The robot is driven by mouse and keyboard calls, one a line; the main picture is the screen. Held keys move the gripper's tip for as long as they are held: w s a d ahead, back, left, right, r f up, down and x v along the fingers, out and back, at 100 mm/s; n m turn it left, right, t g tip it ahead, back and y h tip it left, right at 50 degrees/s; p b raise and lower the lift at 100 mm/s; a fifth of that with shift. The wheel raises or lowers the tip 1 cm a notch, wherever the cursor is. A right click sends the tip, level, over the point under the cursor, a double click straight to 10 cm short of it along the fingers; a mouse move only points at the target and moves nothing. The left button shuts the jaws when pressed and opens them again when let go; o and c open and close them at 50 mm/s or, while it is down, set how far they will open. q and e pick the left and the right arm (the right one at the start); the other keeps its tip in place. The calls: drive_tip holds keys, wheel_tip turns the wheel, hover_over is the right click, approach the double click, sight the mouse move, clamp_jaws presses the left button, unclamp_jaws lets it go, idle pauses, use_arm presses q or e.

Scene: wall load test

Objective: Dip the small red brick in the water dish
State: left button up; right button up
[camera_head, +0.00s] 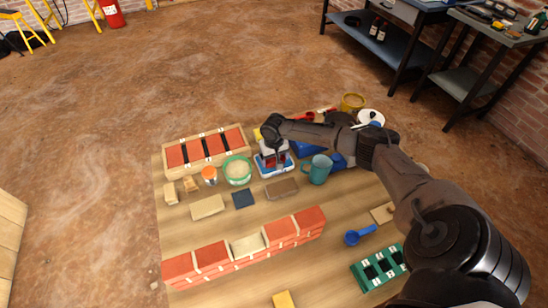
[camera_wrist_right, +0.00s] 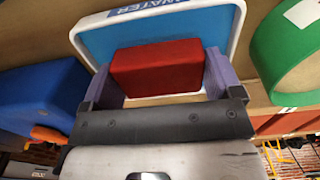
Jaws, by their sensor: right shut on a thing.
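The small red brick (camera_wrist_right: 158,68) is between the purple-tipped fingers of my right gripper (camera_wrist_right: 160,82), which is shut on it. In the wrist view the brick sits in front of the blue inside of the white-rimmed water dish (camera_wrist_right: 92,42), which has a blue WATER label. In the head view my right gripper (camera_head: 273,157) is over the water dish (camera_head: 265,172), and the arm hides part of it. I cannot tell whether the brick touches the water. My left gripper is not in view.
A green-rimmed tub (camera_head: 237,181) stands left of the dish and a teal mug (camera_head: 319,170) right of it. A blue box (camera_head: 305,150) is close by. A low brick wall (camera_head: 210,262) runs nearer me. A blue scoop (camera_head: 357,237) lies at the right.

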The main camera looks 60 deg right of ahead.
idle(0.4)
drive_tip(key=o, duration=0.7)
drive_tip(key=shift+r, duration=0.1)
drive_tip(key=shift+r+p, duration=0.3)
drive_tip(key=shift+r, duration=0.05)
wheel_tip(320, 180, up, 13)
drive_tip(key=p, duration=0.5)
